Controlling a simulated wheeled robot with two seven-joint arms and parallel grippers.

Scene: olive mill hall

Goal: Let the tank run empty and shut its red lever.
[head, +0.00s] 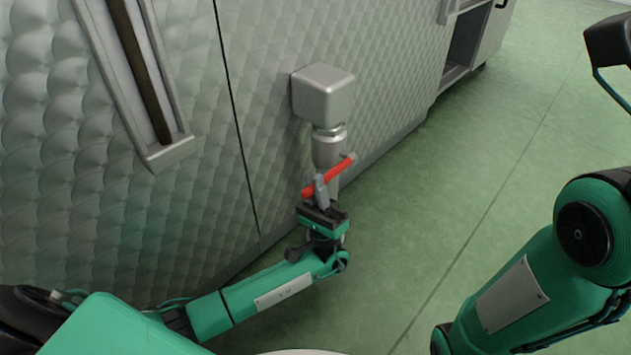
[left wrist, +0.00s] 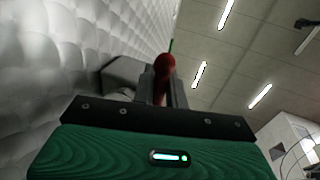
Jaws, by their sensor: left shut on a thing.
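The tank's quilted metal wall (head: 270,60) fills the left and middle of the head view. A grey metal box (head: 323,93) juts from it, with an outlet pipe and valve (head: 328,150) below. The red lever (head: 340,168) lies slantwise across the pipe, its right end higher in the picture. My left gripper (head: 321,190) is shut on the red lever, near its left part. In the left wrist view the red lever (left wrist: 164,66) stands between the fingers (left wrist: 162,88). I see no liquid flowing; the pipe's mouth is hidden behind the gripper.
A long gauge (head: 168,153) on the wall at left holds a dark brown strip (head: 142,75); I cannot tell a liquid level in it. Green floor (head: 440,200) is clear right of the valve. An open dark recess (head: 464,45) shows farther along the wall. My right arm is at right.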

